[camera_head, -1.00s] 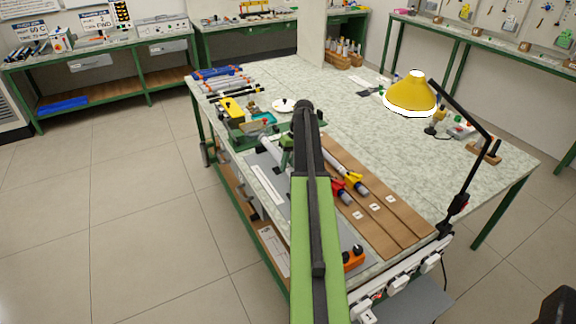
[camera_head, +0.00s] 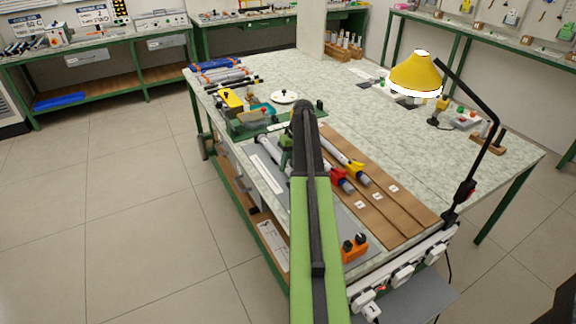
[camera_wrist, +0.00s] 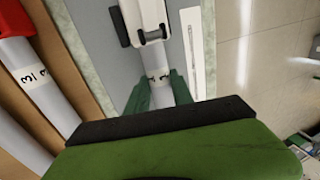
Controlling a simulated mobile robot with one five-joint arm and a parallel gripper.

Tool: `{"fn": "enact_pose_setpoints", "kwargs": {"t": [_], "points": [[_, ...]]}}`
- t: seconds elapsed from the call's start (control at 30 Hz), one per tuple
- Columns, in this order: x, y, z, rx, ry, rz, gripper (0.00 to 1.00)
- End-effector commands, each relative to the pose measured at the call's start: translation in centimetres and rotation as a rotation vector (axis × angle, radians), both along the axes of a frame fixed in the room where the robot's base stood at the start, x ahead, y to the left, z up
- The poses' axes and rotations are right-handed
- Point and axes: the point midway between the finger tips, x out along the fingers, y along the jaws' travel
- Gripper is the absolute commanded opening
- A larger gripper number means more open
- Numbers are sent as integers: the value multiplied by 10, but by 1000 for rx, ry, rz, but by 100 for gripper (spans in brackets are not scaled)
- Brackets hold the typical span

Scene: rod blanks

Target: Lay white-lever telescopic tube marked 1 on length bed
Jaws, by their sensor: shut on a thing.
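The white-lever telescopic tube shows in the wrist view, with its white lever clamp (camera_wrist: 148,22) at the top and a label marked 1 (camera_wrist: 158,76). My gripper (camera_wrist: 158,90) has its green fingers on either side of this tube and is shut on it. The tube lies lengthwise over the grey length bed (camera_wrist: 98,22); I cannot tell whether it touches it. In the head view the grey bed (camera_head: 330,222) runs along the table's near left edge. Part of the tube (camera_head: 268,147) shows left of my arm, which hides the rest. My gripper (camera_head: 286,152) is partly hidden too.
Brown boards (camera_head: 400,222) right of the bed carry a red-lever tube (camera_head: 340,178) and a yellow-lever tube (camera_head: 355,176). A white printed strip (camera_wrist: 193,50) lies beside the held tube. An orange block (camera_head: 354,248) stands at the bed's near end. A yellow lamp (camera_head: 415,72) overhangs the right.

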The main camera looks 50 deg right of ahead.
Motion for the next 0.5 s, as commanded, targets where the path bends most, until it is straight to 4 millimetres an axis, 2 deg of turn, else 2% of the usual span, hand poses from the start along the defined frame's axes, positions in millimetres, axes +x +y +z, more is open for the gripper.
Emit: {"fn": "enact_pose_setpoints", "kwargs": {"t": [0.37, 0.4, 0.5], "points": [[0, 0, -9, 0, 0, 1, 5], [0, 0, -8, 0, 0, 1, 32], [1, 1, -8, 0, 0, 1, 45]]}}
